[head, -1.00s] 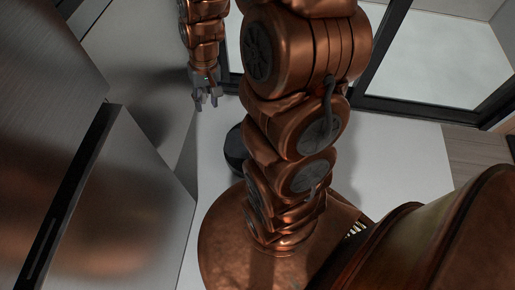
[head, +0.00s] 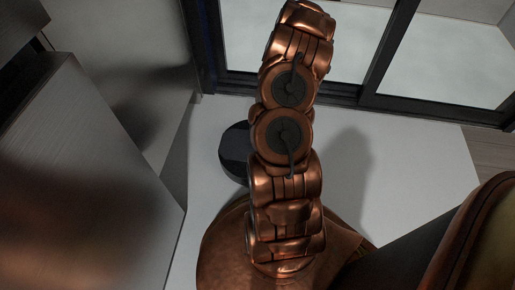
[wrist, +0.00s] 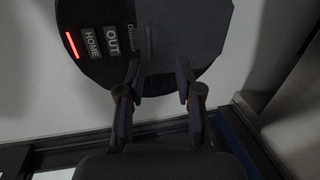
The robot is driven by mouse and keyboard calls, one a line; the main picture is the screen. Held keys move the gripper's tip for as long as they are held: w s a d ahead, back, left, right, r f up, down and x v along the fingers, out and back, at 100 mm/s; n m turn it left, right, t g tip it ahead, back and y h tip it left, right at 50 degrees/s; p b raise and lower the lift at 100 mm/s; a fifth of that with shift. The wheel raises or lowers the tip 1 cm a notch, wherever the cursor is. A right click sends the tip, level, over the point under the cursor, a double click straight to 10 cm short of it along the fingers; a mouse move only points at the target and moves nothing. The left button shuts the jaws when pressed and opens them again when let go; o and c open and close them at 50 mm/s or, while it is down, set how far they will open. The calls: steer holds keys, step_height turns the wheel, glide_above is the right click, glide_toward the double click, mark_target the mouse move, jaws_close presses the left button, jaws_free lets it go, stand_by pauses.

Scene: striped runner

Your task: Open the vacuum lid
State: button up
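The vacuum (head: 234,158) is a dark, round, low body on the pale floor, partly behind my arm in the head view. In the wrist view the vacuum (wrist: 98,62) fills the top middle, with OUT and HOME labels and a glowing red strip on its left side. A plain dark grey panel (wrist: 192,32), apparently the lid, covers its right part. My gripper (wrist: 157,82) is open, its two fingers apart over the near edge of the vacuum. I cannot tell whether the fingers touch it. The gripper does not show in the head view.
A black-framed glass door or window (head: 345,92) stands behind the vacuum. Grey metallic cabinet fronts (head: 85,160) are close on the left. The pale floor (head: 415,165) to the right of my arm is clear.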

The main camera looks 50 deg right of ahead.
steer(key=f+b, duration=0.1)
steer(key=f, duration=0.2)
steer(key=f+b, duration=0.1)
steer(key=f, duration=0.2)
steer(key=f+b, duration=0.1)
steer(key=f, duration=0.3)
steer(key=shift+w+d+b, duration=0.2)
steer(key=shift+w+b, duration=0.05)
steer(key=shift+b, duration=0.05)
jaws_close()
stand_by(0.4)
